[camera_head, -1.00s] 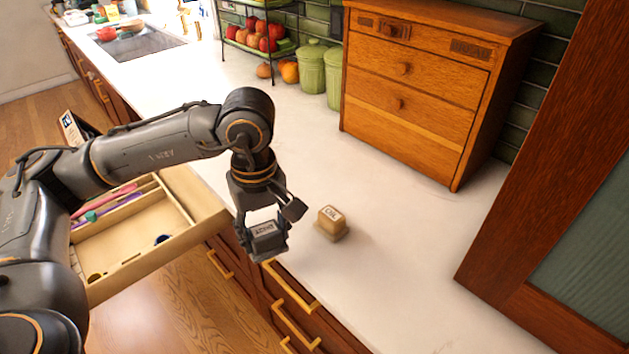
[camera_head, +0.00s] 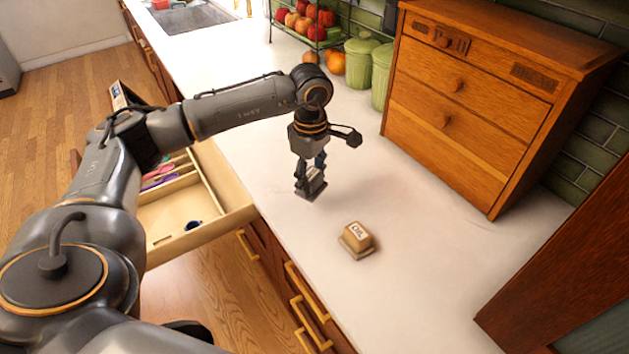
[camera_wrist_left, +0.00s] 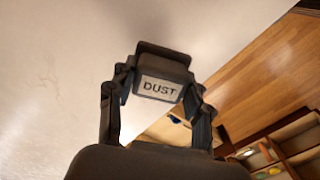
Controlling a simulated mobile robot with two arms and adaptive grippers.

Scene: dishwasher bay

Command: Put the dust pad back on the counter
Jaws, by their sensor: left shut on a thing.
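My left gripper (camera_head: 311,180) is shut on the dust pad (camera_head: 313,186), a dark grey block with a pale label. In the left wrist view the dust pad (camera_wrist_left: 160,88) sits between the two fingers and its label reads "DUST". In the head view the pad is over the white counter (camera_head: 420,230), near its front edge; I cannot tell whether it touches the surface. My right gripper is not in view.
A tan block labelled "OIL" (camera_head: 357,238) stands on the counter to the right of the pad. An open drawer (camera_head: 215,225) juts out at the left. A wooden drawer cabinet (camera_head: 470,110) and green canisters (camera_head: 362,62) stand behind. Bare counter surrounds the pad.

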